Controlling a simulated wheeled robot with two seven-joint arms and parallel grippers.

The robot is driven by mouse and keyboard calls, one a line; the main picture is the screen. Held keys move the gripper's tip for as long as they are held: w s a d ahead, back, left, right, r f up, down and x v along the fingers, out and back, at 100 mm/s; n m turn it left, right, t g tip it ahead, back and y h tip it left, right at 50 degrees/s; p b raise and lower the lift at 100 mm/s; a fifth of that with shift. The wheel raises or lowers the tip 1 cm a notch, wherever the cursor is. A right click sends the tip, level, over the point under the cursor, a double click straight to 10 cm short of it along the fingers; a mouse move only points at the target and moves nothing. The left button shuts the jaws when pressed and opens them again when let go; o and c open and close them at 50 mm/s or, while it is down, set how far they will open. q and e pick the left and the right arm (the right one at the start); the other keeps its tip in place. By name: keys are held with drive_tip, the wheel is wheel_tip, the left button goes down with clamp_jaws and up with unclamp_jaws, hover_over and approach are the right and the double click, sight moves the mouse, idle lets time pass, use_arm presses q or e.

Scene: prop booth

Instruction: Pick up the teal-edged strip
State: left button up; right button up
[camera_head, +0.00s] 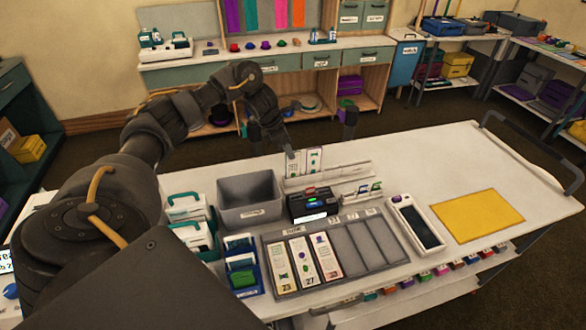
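Two upright white strips stand in a pale rack (345,176) at the back of the white table. The left strip (293,168) has green marks, and the right strip (314,160) stands beside it. A teal edge is too small to make out on either. My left gripper (289,153) reaches down from above, with dark fingertips close to the top of the left strip. I cannot tell whether it touches the strip or how far its fingers are apart. My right gripper is not in view.
A grey tray (376,212) in front holds three printed strips at its left; its right slots are empty. A grey bin (249,213), a black device (312,204) and a white tablet (399,207) crowd the table. A yellow mat (477,215) lies at right with clear table around it.

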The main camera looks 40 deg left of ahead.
sight(293, 169)
use_arm(q)
drive_tip(key=p+x, duration=0.1)
drive_tip(key=x, duration=0.3)
drive_tip(key=shift+d, duration=0.15)
clamp_jaws()
drive_tip(key=shift+r, duration=0.15)
